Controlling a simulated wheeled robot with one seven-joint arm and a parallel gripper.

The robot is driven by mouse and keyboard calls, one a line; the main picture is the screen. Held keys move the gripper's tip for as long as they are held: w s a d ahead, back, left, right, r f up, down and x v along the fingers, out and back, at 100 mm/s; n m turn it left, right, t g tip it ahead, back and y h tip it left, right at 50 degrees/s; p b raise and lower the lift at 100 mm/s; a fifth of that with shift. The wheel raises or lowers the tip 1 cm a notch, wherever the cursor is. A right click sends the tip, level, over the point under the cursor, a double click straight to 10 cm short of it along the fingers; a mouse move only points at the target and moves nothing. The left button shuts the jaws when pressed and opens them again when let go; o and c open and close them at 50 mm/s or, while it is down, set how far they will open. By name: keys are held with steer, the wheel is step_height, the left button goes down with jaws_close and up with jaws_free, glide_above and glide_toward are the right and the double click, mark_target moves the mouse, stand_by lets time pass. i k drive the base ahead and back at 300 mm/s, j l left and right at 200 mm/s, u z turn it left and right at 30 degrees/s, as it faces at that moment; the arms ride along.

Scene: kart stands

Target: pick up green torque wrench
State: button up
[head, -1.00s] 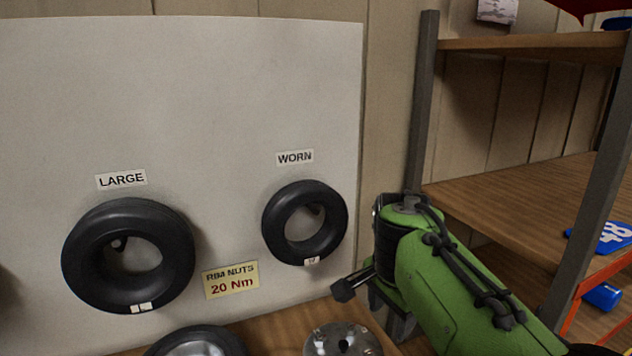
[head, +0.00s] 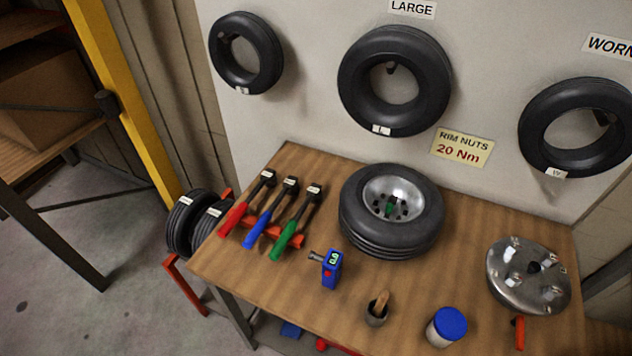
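The green torque wrench (head: 289,234) lies in the head view on the left part of the wooden bench, rightmost of three wrenches on a red rack. Its green handle points toward the front edge and its dark head, with a small white label, points to the back. The blue wrench (head: 265,229) and the red wrench (head: 241,213) lie to its left, side by side with small gaps. My gripper is not in the head view now.
A mounted tire (head: 390,240) lies right of the wrenches. A blue gauge (head: 332,268), a small cup with a brush (head: 376,312), a blue-lidded jar (head: 446,327) and a metal disc (head: 528,275) stand on the bench (head: 420,285). Tires hang on the white board behind.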

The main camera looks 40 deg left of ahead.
mark_target(313, 192)
steer(key=u, duration=1.9)
